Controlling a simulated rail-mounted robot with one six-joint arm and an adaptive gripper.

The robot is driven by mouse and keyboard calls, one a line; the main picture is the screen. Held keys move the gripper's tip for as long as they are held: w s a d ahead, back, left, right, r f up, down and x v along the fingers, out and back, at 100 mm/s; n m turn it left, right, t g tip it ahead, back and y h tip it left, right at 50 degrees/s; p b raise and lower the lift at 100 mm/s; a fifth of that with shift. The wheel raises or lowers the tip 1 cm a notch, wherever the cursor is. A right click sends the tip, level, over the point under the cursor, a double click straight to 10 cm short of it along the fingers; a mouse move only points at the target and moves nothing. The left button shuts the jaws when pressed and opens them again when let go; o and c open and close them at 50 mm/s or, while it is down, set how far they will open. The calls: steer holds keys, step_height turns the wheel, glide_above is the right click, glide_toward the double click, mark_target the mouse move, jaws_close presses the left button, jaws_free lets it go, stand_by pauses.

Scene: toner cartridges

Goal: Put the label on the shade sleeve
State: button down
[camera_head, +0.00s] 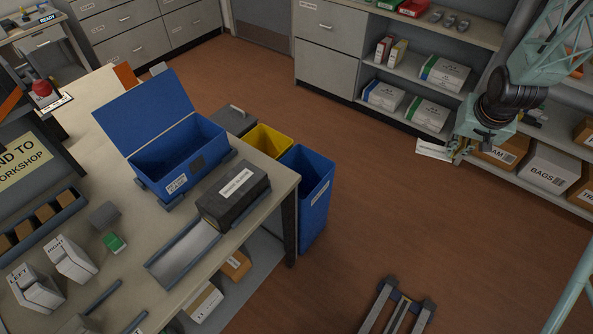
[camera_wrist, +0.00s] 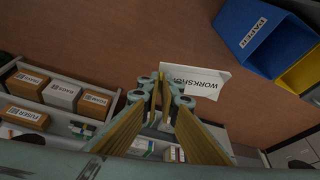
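A white label reading WORKSHOP (camera_wrist: 203,83) is at my gripper's fingertips (camera_wrist: 160,92) in the wrist view. The fingers are closed together on its edge, and the label sticks out to the right, flat and clear of other things. In the head view my gripper (camera_head: 461,148) is at the right, in front of the shelves, with the white label (camera_head: 433,151) projecting left. I cannot tell for certain which thing is the shade sleeve. A dark box (camera_head: 222,209) with a white label on top lies on the table, far left of my gripper.
An open blue box (camera_head: 150,171) stands on the worktable (camera_head: 262,166), near a grey tray (camera_head: 185,256) and boxes marked LEFT (camera_head: 36,290) and RIGHT (camera_head: 70,260). Blue (camera_head: 316,190) and yellow (camera_head: 271,142) bins stand beside the table. Open floor lies between table and shelves.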

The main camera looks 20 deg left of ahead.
steer(key=shift+d, duration=0.15)
stand_by(0.3)
steer(key=s+a+n+y+p, duration=0.1)
steer(key=s+a+n, duration=0.3)
steer(key=a, duration=0.6)
steer(key=s+a+n+y+p, duration=0.1)
steer(key=s+a, duration=0.4)
steer(key=a, duration=0.6)
steer(key=s+a+n+y+p, duration=0.1)
steer(key=s+a+n, duration=0.3)
steer(key=a, duration=0.6)
steer(key=s+a+n+g+p, duration=0.1)
steer(key=s+a+n, duration=0.2)
steer(key=s+a, duration=0.6)
steer(key=s+a+n+g+y, duration=0.1)
steer(key=s+a+n+g, duration=0.1)
steer(key=s+a, duration=0.7)
steer(key=s+n, duration=0.1)
steer(key=s, duration=0.6)
steer(key=shift+s+a+p, duration=0.35)
steer(key=shift+s+a, duration=0.05)
steer(key=shift+w, duration=0.1)
steer(key=p, duration=0.6)
glide_above(250, 173)
steer(key=shift+d+f, duration=0.1)
steer(key=shift+f, duration=0.6)
